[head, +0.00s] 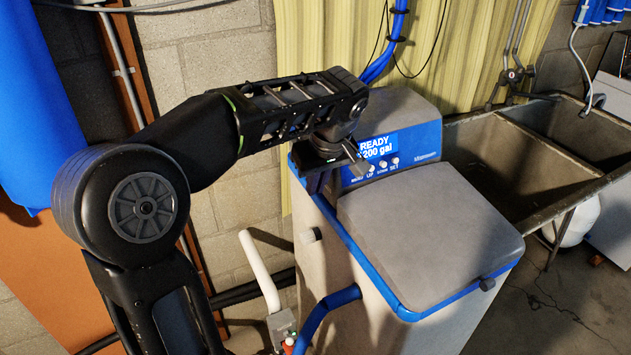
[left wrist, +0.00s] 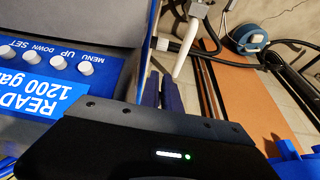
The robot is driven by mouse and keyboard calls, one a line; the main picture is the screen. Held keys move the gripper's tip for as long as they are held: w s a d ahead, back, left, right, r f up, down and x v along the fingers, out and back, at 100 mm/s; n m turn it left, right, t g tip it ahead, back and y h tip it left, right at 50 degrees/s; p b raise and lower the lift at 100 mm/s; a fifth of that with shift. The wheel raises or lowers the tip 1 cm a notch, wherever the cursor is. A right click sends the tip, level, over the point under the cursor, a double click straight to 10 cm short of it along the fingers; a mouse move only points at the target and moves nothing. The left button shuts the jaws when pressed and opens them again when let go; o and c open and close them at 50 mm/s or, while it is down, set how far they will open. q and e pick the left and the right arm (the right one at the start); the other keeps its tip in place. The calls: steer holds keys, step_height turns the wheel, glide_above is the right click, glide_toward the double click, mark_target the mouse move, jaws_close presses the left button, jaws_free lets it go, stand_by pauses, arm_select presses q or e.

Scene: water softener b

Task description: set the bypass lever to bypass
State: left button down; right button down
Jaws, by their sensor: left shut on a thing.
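The water softener (head: 430,235) is a grey cabinet with blue trim and a lit panel (head: 375,148) that reads READY and 1200 gal. My right gripper is not in view.
A double sink (head: 560,140) stands to the right. Blue hoses (head: 385,55) rise behind the softener, and a blue hose (head: 325,312) curves at its lower left. A block wall (head: 205,60) is behind.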

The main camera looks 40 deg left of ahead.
arm_select(q)
steer(key=shift+a+f, duration=0.1)
steer(key=shift+a, duration=0.15)
steer(key=shift+f+b, duration=0.6)
steer(key=c, duration=2.1)
jaws_free()
steer(key=shift+o, duration=1.4)
steer(key=shift+w, duration=0.1)
steer(key=shift+o, duration=0.7)
steer(key=shift+a, duration=0.1)
